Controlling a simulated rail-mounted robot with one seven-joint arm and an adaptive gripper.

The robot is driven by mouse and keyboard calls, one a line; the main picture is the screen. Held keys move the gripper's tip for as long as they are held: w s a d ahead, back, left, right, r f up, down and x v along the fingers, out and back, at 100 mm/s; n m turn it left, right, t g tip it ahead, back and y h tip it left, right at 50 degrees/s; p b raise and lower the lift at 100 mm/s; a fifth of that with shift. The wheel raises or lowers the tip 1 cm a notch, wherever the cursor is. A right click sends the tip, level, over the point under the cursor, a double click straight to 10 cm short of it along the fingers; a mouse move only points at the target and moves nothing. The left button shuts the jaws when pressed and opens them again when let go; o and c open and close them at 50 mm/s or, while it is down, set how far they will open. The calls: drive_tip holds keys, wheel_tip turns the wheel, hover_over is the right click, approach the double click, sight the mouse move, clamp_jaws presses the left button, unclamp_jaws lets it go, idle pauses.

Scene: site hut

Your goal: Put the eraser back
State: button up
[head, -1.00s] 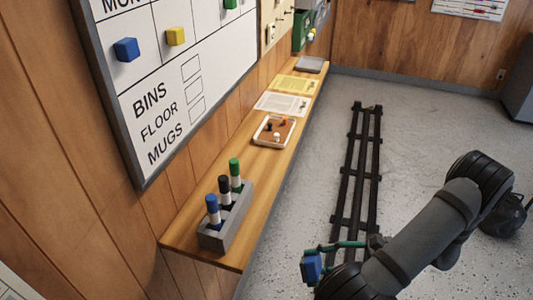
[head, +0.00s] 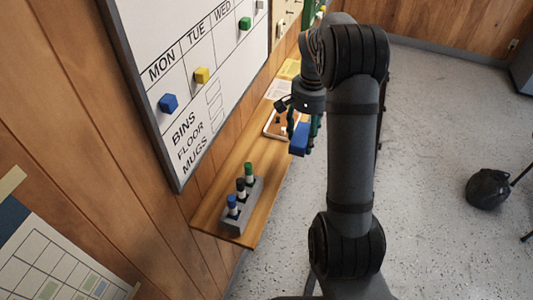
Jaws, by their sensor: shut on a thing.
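The blue block that looks like the eraser (head: 299,141) is held in my gripper (head: 303,130), whose teal fingers are shut on it. They hang in front of the shelf's outer edge, near the white-rimmed tray in the picture. The height above the shelf is hard to judge. A grey holder (head: 238,214) stands on the wooden shelf (head: 216,189) near its close end, with blue, black and green-capped markers upright in it. The whiteboard (head: 187,40) hangs on the wall above, bearing blue (head: 168,102), yellow (head: 202,75) and green (head: 244,23) magnets.
The white-rimmed tray (head: 268,132) and paper sheets (head: 279,88) lie farther along the shelf, partly hidden by my arm. Bare shelf shows between the tray and the marker holder. A black bag (head: 488,189) lies on the open floor at right.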

drive_tip(key=p, duration=0.3)
hover_over(268, 163)
wheel_tip(268, 163, down, 6)
drive_tip(key=shift+f, duration=0.15)
drive_tip(key=shift+f+p, duration=0.8)
drive_tip(key=shift+f, duration=1.25)
drive_tip(key=shift+f, duration=0.1)
drive_tip(key=o, duration=1)
wheel_tip(268, 163, up, 12)
drive_tip(key=shift+r+b, duration=0.15)
drive_tip(key=shift+b, duration=0.85)
